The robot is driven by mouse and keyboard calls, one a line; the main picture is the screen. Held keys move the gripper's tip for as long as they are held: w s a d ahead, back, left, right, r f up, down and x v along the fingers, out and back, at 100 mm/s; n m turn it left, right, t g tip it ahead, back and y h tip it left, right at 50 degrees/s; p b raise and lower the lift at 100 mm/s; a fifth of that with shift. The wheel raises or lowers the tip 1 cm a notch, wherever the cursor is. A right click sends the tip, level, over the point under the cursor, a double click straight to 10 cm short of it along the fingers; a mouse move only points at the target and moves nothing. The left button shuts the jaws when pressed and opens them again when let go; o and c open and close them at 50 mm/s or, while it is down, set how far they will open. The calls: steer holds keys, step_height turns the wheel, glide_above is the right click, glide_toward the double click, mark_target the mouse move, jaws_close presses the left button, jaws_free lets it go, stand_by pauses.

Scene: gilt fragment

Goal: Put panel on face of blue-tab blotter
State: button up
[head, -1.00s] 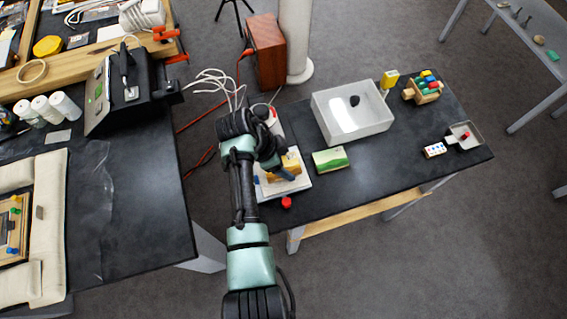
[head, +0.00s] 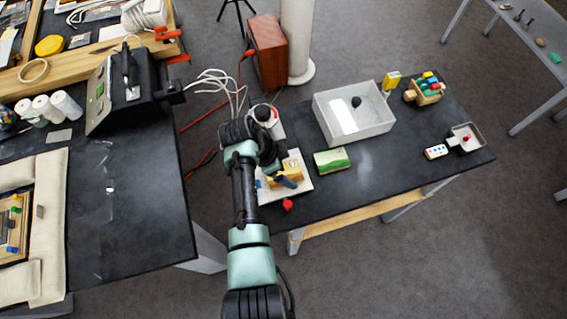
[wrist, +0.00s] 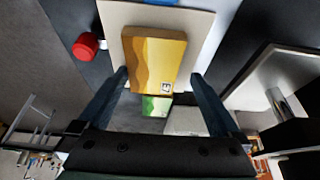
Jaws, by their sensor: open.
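The panel (head: 284,172) is a small block with a yellow-gold banded face. It appears to lie flat on the white face of the blotter (head: 305,185) at the left end of the right-hand table. In the wrist view the panel (wrist: 154,58) lies inside the blotter's outline (wrist: 204,32), and the blue tab (wrist: 160,2) shows at the top edge. My gripper (wrist: 160,75) is open, with one finger on each side of the panel's near end. Whether the fingers touch it I cannot tell. In the head view my gripper (head: 283,180) partly hides the panel and blotter.
A red knob-like object (head: 287,204) stands beside the blotter's front edge. A green block (head: 331,160) lies to its right, with a white tray (head: 380,126) behind. A white-and-red item (head: 265,114) stands behind my wrist. The front right tabletop (head: 385,170) is clear.

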steer(key=shift+r, duration=0.2)
steer(key=b+v, duration=0.1)
steer(key=v, duration=1.1)
steer(key=w+r+n+t+y, duration=0.1)
steer(key=w+r+n+t, duration=0.1)
steer(key=w+r+t, duration=0.35)
steer(key=w+r+n+t+y, duration=0.1)
steer(key=w+r+n+t, duration=0.1)
steer(key=w+r, duration=0.6)
step_height(320, 180, up, 19)
steer(key=s+d+n+t+y, duration=0.1)
steer(key=d+n+t, duration=0.1)
steer(key=n+t, duration=0.35)
steer(key=s+r+n+t, duration=0.1)
steer(key=s+r+t, duration=0.3)
steer(key=r, duration=0.5)
steer(key=s+d+r+n+t, duration=0.1)
steer(key=s+r+t, duration=0.3)
steer(key=s+r, duration=0.4)
steer(key=s+d+r+n+t+y, duration=0.1)
steer(key=s+r+n+t, duration=0.2)
steer(key=r, duration=0.8)
steer(key=s+t, duration=0.2)
steer(key=s, duration=0.1)
steer(key=shift+s, duration=0.2)
steer(key=shift+d+f, duration=0.1)
steer(key=shift+d, duration=0.05)
